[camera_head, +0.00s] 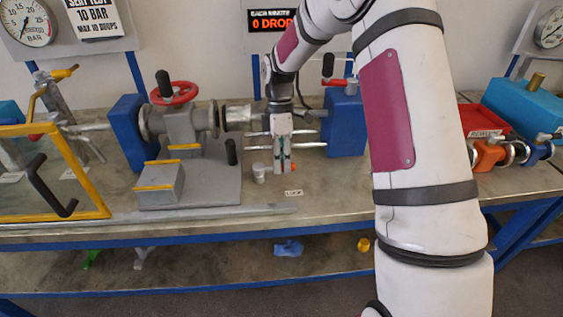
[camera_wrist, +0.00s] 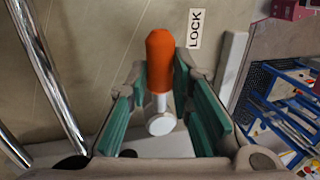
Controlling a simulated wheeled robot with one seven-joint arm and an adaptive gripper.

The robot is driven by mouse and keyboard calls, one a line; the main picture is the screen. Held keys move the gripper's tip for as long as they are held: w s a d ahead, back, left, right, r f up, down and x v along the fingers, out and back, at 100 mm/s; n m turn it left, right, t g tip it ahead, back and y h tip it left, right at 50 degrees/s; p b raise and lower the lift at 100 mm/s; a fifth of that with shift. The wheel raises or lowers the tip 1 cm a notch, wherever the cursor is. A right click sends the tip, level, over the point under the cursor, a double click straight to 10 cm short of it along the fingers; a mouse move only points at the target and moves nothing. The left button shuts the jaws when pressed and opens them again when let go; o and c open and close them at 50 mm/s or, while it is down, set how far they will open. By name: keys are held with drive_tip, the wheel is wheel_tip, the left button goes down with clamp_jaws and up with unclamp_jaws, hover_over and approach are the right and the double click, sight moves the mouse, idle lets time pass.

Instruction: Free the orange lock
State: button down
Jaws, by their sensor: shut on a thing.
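The orange lock (camera_wrist: 160,62) is a rounded orange knob on a short pale stem with a white round end, seen in the wrist view. My gripper (camera_wrist: 162,103) is shut on it, with green finger pads on either side. In the head view my gripper (camera_head: 283,167) points down at the bench, and only a small orange bit of the lock (camera_head: 293,167) shows at its right. A LOCK label (camera_wrist: 195,29) lies beside the knob; it also shows in the head view (camera_head: 293,192). The lock's seat is partly hidden by the fingers.
Two shiny rods (camera_wrist: 47,72) run close to the left of my gripper. The bench front is mostly clear.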

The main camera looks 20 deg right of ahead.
drive_tip(key=shift+w, duration=0.15)
drive_tip(key=c, duration=1.4)
unclamp_jaws()
drive_tip(key=shift+r, duration=0.1)
drive_tip(key=v, duration=1.2)
